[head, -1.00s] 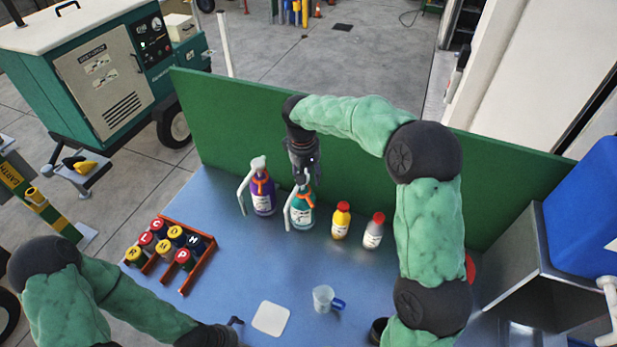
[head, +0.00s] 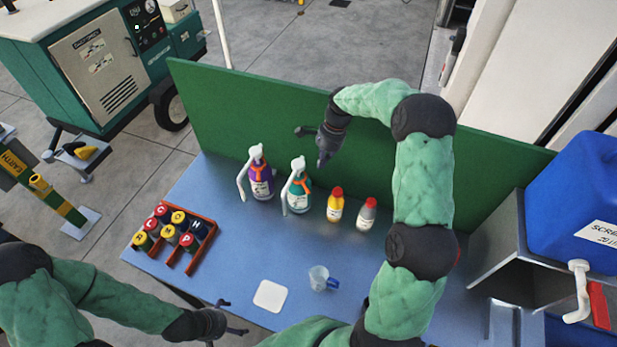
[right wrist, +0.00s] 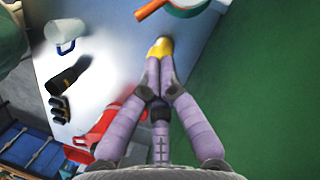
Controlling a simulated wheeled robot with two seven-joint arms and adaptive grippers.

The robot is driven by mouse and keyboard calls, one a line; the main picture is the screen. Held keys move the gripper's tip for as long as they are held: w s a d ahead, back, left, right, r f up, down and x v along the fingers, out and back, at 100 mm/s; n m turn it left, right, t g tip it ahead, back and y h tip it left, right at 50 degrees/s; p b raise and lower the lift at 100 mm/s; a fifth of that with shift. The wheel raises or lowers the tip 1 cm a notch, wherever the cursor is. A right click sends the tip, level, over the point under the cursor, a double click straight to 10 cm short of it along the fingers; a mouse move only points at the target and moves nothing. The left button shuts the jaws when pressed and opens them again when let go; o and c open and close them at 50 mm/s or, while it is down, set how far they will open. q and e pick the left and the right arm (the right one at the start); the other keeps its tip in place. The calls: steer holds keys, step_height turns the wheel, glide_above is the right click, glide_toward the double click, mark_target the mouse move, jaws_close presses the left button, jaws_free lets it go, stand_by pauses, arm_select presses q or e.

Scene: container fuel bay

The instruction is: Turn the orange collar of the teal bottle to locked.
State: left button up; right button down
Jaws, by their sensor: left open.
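The teal bottle (head: 298,199) stands upright on the blue bench, with a white trigger head and an orange collar (head: 299,183) at its neck. The collar is too small to tell whether it is locked. My right gripper (head: 321,163) is above and slightly right of the bottle, apart from it. In the right wrist view its fingertips (right wrist: 153,64) are together with nothing seen between them. A teal-and-white piece with an orange bar (right wrist: 155,8), probably this bottle, shows at that view's top edge. My left gripper (head: 233,318) is open and empty near the bench's front edge.
A purple spray bottle (head: 261,188) stands left of the teal one; a yellow bottle (head: 334,209) and a red-capped white bottle (head: 366,217) stand right. A green panel (head: 230,115) rises behind. A red rack (head: 203,250), a mug (head: 318,279) and a white pad (head: 270,296) are forward.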

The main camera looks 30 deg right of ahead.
steer(key=p+x, duration=0.1)
steer(key=x, duration=0.9)
steer(key=a+m, duration=0.1)
steer(key=a+m+b, duration=0.1)
steer(key=m, duration=0.1)
steer(key=shift+s+a+t, duration=0.25)
steer(key=shift+s+t, duration=0.15)
steer(key=shift+d, duration=0.15)
stand_by(0.4)
steer(key=d+p+v, duration=0.1)
steer(key=p+v, duration=0.4)
steer(key=v, duration=0.5)
steer(key=shift+w, duration=0.25)
